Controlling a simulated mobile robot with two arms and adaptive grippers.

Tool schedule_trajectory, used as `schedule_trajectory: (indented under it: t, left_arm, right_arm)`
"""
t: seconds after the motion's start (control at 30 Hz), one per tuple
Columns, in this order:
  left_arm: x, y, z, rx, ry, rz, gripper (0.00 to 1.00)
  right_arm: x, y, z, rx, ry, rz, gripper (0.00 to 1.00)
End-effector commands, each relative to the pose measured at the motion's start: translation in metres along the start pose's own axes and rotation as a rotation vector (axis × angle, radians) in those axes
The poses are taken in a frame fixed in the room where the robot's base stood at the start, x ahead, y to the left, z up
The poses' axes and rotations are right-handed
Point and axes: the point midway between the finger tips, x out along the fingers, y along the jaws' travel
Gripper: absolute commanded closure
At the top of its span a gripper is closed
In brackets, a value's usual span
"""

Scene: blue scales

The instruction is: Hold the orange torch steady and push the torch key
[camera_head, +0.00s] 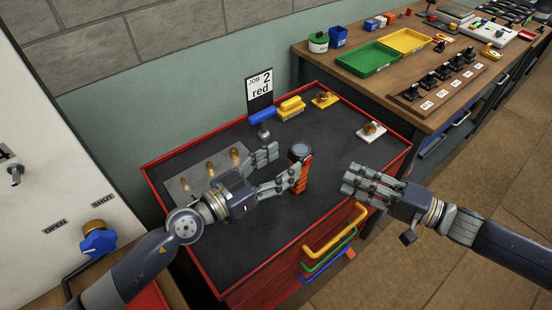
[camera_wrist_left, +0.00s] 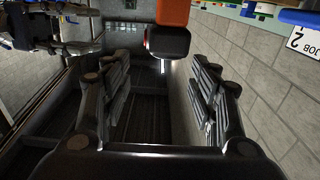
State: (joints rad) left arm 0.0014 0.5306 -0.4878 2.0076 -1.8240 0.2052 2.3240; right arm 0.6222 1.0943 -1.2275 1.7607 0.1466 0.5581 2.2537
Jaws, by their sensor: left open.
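The orange torch (camera_head: 304,174) stands upright on the dark mat of the red-edged cabinet top, its round dark head (camera_head: 300,150) uppermost. My left gripper (camera_head: 284,163) is open and empty, with its fingers pointing at the torch from the left. In the left wrist view, the torch's orange body (camera_wrist_left: 172,12) and dark head (camera_wrist_left: 168,42) show at the top, near the gap between the open fingers (camera_wrist_left: 162,65). My right gripper (camera_head: 348,181) is to the right of the torch, apart from it, fingers pointing left. I cannot make out the torch key.
A grey plate (camera_head: 203,179) with brass knobs lies behind my left arm. The mat before the torch is clear.

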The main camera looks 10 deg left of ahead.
Motion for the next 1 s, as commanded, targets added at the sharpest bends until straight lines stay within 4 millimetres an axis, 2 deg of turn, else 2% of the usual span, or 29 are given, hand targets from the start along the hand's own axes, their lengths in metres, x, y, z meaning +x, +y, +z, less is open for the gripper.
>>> schedule_trajectory:
  t: [0.17,0.47,0.83,1.0]
  left_arm:
    - [0.001,-0.011,-0.005,0.018,-0.015,0.008,0.45]
    - [0.001,-0.010,0.011,0.017,-0.011,0.014,0.45]
    - [0.000,-0.011,0.049,0.006,-0.014,0.000,0.45]
    - [0.000,-0.012,0.076,0.006,-0.014,0.001,0.45]
  right_arm:
    - [0.000,0.000,0.000,0.000,0.000,0.000,0.67]
    - [0.000,0.000,0.000,0.000,0.000,0.000,0.67]
    - [0.000,0.000,0.000,0.000,0.000,0.000,0.67]
    - [0.000,0.000,0.000,0.000,0.000,0.000,0.67]
